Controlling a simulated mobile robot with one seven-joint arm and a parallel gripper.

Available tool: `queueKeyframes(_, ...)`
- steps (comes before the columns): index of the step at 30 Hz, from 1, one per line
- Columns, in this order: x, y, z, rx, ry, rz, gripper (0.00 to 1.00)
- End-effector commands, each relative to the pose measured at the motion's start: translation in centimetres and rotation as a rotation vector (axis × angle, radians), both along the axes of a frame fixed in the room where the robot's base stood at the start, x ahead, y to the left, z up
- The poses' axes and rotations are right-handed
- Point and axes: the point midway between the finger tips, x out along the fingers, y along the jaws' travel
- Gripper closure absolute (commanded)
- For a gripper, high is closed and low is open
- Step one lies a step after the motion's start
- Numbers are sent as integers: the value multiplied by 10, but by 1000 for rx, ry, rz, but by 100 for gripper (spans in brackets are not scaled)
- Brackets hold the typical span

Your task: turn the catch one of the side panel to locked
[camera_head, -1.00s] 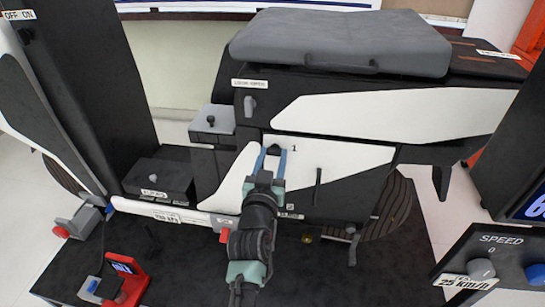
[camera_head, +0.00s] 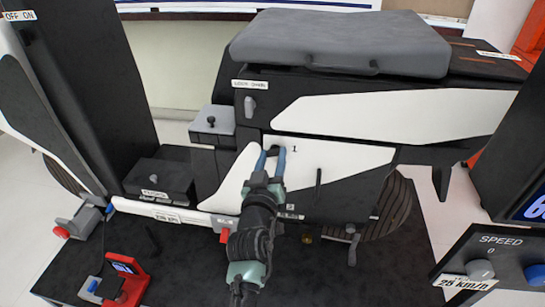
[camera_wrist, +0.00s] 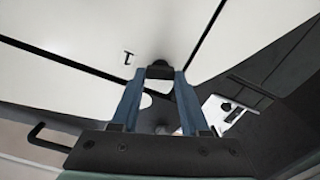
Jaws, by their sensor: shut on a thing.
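The side panel (camera_head: 335,158) is a white and black cover under the seat, with a "1" printed beside catch one. Catch one (camera_wrist: 159,68) is a small dark knob near the panel's upper edge. My gripper (camera_head: 271,152) is at the catch, its two blue fingers on either side of it; the wrist view shows the catch between the fingertips (camera_wrist: 159,75). The gripper is shut on the catch. The fingers partly cover it, and its exact turn angle is hard to tell.
A vertical dark handle (camera_head: 318,187) stands out from the panel right of my gripper. The grey seat (camera_head: 340,42) is above. A red stand (camera_head: 128,280) is at lower left, and a speed control box (camera_head: 497,262) is at lower right.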

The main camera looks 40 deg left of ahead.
Motion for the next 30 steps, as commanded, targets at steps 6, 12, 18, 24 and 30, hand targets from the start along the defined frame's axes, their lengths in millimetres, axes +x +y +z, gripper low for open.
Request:
queueKeyframes(6, 0, 0, 0, -180, -108, -1, 100)
queueKeyframes(12, 0, 1, -1, -342, -208, -1, 100)
queueKeyframes(18, -1, 1, -1, -504, -307, -1, 100)
queueKeyframes(24, -1, 1, -2, -667, -405, 0, 100)
queueKeyframes(30, -1, 2, -2, -817, -499, 0, 100)
